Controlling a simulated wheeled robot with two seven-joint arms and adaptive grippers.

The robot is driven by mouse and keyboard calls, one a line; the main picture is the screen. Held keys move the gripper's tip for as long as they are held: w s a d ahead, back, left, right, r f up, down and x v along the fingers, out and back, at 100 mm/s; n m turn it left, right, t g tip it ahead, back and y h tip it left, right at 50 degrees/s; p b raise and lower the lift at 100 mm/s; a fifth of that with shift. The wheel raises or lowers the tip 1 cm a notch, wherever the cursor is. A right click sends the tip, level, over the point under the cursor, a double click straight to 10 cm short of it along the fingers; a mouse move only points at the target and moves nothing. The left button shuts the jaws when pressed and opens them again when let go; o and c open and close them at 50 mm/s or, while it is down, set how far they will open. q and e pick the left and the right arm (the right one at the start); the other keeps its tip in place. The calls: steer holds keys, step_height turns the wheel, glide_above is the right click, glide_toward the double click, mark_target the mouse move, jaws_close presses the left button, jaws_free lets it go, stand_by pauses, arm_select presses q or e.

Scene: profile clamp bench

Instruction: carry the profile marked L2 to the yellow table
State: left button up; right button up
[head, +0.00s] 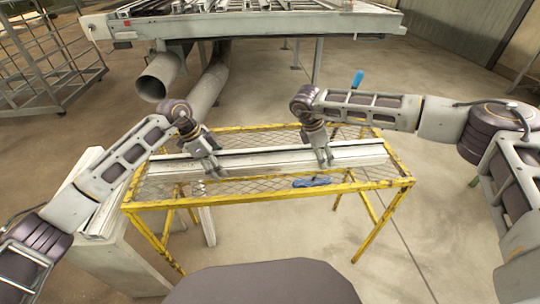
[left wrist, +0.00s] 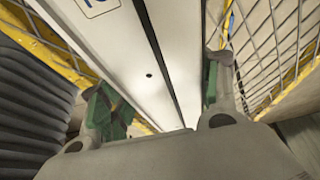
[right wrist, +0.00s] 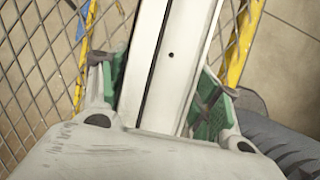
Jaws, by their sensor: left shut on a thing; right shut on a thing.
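A long white profile (head: 265,161) lies lengthwise along the yellow table (head: 270,194), on its mesh top or just above it; I cannot tell which. My left gripper (head: 214,172) is shut on its left part and my right gripper (head: 325,160) on its right part. In the left wrist view the profile (left wrist: 150,75) sits between green finger pads, with a label (left wrist: 95,5) cut off at the top edge, so its marking is not readable. In the right wrist view the profile (right wrist: 170,65) is also between the green pads.
A blue object (head: 311,182) shows at the table's front part. A pale stand (head: 110,255) with long white pieces is at the left. Large grey pipes (head: 205,90) and a long grey machine bench (head: 250,25) stand behind. A wire cart (head: 45,65) is at back left. Floor at right is clear.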

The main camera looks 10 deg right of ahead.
arm_select(q)
steer(key=shift+w, duration=0.15)
arm_select(e)
steer(key=shift+f, duration=0.25)
arm_select(q)
steer(key=o, duration=1.4)
steer(key=shift+f, duration=0.2)
arm_select(e)
steer(key=o, duration=1.4)
steer(key=shift+s+f, duration=0.1)
steer(key=shift+c, duration=0.2)
arm_select(q)
steer(key=o, duration=0.4)
arm_select(e)
steer(key=o, duration=0.5)
steer(key=shift+c, duration=0.2)
arm_select(q)
steer(key=shift+v, duration=6.05)
steer(key=shift+a, duration=0.1)
arm_select(e)
steer(key=shift+r, duration=0.2)
steer(key=v, duration=1.2)
